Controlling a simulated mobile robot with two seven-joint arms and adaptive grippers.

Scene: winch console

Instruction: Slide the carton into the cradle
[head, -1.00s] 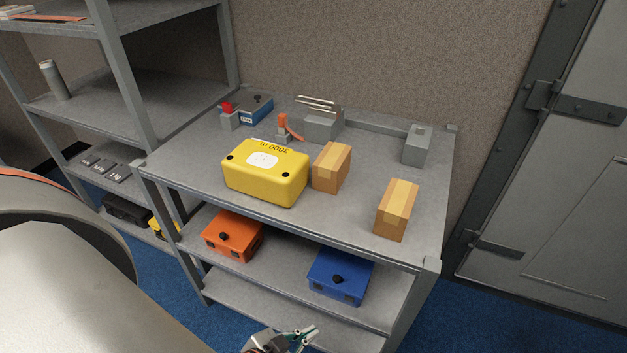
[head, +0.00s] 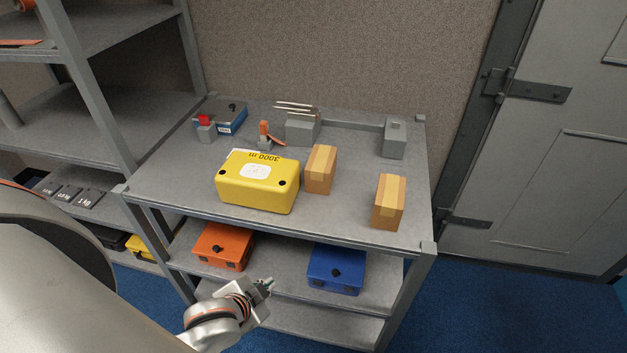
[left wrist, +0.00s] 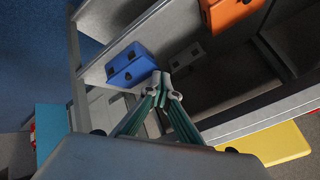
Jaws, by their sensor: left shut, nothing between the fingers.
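Two cardboard cartons stand upright on the grey bench top: one (head: 320,170) beside the yellow case, the other (head: 388,202) near the front right edge. I cannot tell which is the task's carton. No cradle is plainly recognisable; a grey block with upright tines (head: 302,130) and a grey block with an opening on top (head: 395,139) stand at the back. My left gripper (head: 267,284) is shut and empty, in front of the lower shelves, lower than the bench top. Its closed fingertips show in the left wrist view (left wrist: 163,88). My right gripper is out of view.
A yellow case (head: 258,184) sits left of the cartons. An orange case (head: 222,246) and a blue case (head: 336,268) are on the shelf below. A blue-grey box (head: 231,115) and red-topped block (head: 205,128) stand at back left. Bench top between the right carton and back-right block is clear.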

